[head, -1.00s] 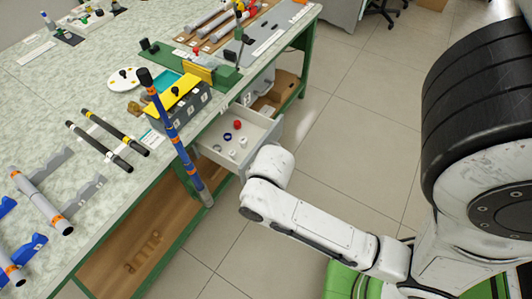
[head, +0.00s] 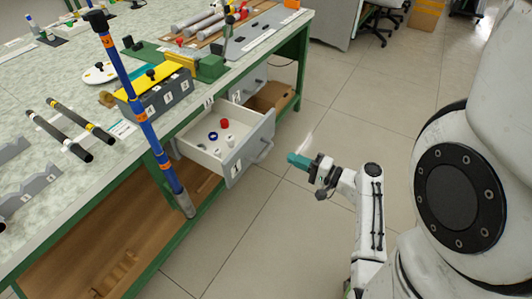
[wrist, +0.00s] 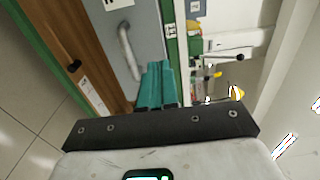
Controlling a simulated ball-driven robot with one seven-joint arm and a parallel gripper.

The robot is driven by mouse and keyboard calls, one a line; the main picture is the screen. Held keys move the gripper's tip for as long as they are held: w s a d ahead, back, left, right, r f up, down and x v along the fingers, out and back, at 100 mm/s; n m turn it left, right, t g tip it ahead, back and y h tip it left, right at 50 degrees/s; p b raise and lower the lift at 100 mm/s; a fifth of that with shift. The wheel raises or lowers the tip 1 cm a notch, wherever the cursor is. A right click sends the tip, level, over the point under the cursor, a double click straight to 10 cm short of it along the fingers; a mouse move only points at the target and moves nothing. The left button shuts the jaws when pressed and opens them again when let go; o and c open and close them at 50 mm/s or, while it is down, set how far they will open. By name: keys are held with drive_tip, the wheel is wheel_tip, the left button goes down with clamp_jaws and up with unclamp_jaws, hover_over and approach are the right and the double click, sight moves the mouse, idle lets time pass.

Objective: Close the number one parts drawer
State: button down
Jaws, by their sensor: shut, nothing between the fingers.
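The number one drawer (head: 237,168) is pulled open below the table edge in the head view. Its grey front carries a "1" label and a bar handle, and small round parts, red, blue and white, lie inside. My gripper (head: 298,160) is to the right of the drawer front, with a visible gap to the handle. Its teal fingers are together and empty; they also show in the wrist view (wrist: 158,85). There, a grey drawer front (wrist: 150,30) with a handle lies beyond the fingers; I cannot tell which drawer it is.
A second drawer (head: 256,83) is beyond the open one. A blue rod (head: 147,130) with orange bands stands tilted at the table's edge, left of the drawer. The tabletop holds a grey block with a yellow top (head: 160,98) and several rods. The floor (head: 310,220) is clear.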

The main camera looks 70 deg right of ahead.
sight(249, 139)
drive_tip(key=x, duration=1.4)
drive_tip(key=shift+s+d, duration=0.1)
drive_tip(key=b+x, duration=0.8)
drive_tip(key=x, duration=1.4)
drive_tip(key=shift+d+f+b, duration=0.1)
drive_tip(key=shift+f+b, duration=0.05)
drive_tip(key=shift+b, duration=0.15)
drive_tip(key=shift+w, duration=0.45)
drive_tip(key=shift+r, duration=0.25)
drive_tip(key=shift+w+r, duration=0.1)
drive_tip(key=shift+w, duration=0.05)
